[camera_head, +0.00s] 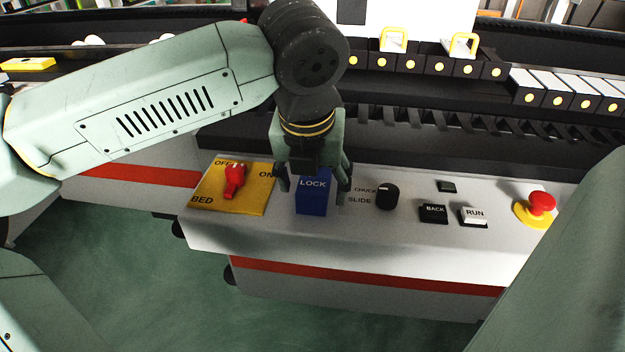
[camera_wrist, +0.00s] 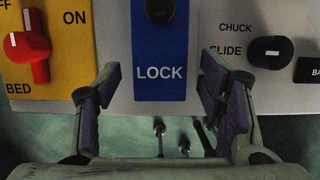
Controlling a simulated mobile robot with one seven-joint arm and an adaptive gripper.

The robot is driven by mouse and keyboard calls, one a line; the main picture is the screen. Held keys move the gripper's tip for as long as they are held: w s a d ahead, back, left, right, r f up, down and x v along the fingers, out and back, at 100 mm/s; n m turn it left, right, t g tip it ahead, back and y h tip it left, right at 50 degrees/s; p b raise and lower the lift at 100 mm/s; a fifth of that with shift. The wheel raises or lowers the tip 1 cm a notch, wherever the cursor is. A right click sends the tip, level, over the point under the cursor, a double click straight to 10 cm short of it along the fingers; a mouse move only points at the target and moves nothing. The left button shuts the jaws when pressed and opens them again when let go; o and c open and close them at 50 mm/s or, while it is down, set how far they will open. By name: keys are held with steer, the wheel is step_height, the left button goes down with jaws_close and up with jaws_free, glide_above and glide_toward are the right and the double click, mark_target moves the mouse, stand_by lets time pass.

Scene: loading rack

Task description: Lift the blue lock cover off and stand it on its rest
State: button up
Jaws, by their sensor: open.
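The blue lock cover (camera_head: 312,197), marked LOCK, sits on the grey control panel between the yellow BED plate and the CHUCK/SLIDE knob. In the wrist view the blue cover (camera_wrist: 160,50) fills the top middle, with a dark round knob on it. My gripper (camera_head: 313,190) is over the cover with its fingers spread to either side. In the wrist view my gripper (camera_wrist: 160,90) is open and empty, its purple pads left and right of the cover's lower edge. I cannot make out the rest.
A red switch (camera_head: 234,180) stands on the yellow plate (camera_head: 208,190) at left. The black selector knob (camera_head: 387,197), BACK button (camera_head: 433,213), RUN button (camera_head: 474,216) and red mushroom button (camera_head: 541,203) lie to the right. A black rack stands behind the panel.

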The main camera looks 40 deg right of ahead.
steer(key=shift+r, duration=0.1)
steer(key=v, duration=1.2)
